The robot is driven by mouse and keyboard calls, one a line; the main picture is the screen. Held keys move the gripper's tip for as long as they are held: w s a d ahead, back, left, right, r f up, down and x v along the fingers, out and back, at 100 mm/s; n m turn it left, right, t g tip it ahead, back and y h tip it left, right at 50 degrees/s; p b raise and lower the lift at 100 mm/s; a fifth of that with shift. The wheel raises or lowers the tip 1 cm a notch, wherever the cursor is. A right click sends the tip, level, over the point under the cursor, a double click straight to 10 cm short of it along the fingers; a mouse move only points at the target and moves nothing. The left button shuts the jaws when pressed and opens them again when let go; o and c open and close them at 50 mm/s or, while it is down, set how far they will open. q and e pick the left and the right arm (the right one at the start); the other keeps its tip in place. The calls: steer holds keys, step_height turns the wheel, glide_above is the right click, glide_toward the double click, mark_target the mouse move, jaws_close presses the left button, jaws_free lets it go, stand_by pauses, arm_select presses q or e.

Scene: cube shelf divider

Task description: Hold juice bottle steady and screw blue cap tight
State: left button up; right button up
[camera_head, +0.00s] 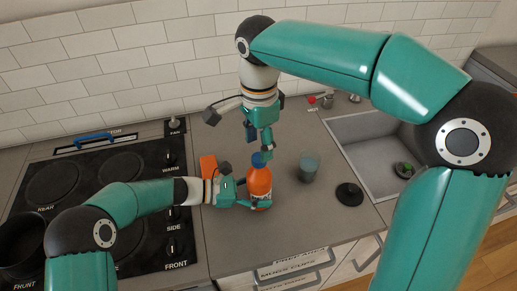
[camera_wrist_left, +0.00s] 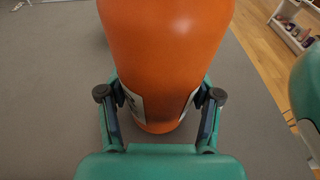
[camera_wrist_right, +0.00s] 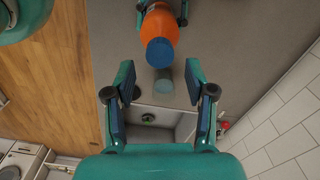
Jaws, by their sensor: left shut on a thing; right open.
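The orange juice bottle (camera_head: 258,187) stands upright on the grey counter. The blue cap (camera_head: 259,159) sits on its top; I cannot tell how tight it is. My left gripper (camera_head: 252,198) is shut on the bottle's lower body from the left. In the left wrist view the bottle (camera_wrist_left: 166,55) fills the space between the fingers, and its cap is out of frame. My right gripper (camera_head: 259,142) is above the cap, pointing down, open and empty. In the right wrist view the cap (camera_wrist_right: 160,53) lies ahead, beyond the open fingers.
A translucent grey-green cup (camera_head: 309,168) stands right of the bottle. A round black object (camera_head: 349,194) lies further right, by the sink (camera_head: 372,140). An orange item (camera_head: 208,166) is behind my left gripper. A black stovetop (camera_head: 130,170) is at left. The counter front is clear.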

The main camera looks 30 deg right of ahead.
mark_target(259, 157)
steer(key=shift+r, duration=0.85)
step_height(259, 157, up, 12)
steer(key=shift+f, duration=0.1)
arm_select(q)
steer(key=o, duration=1.4)
steer(key=shift+c, duration=0.2)
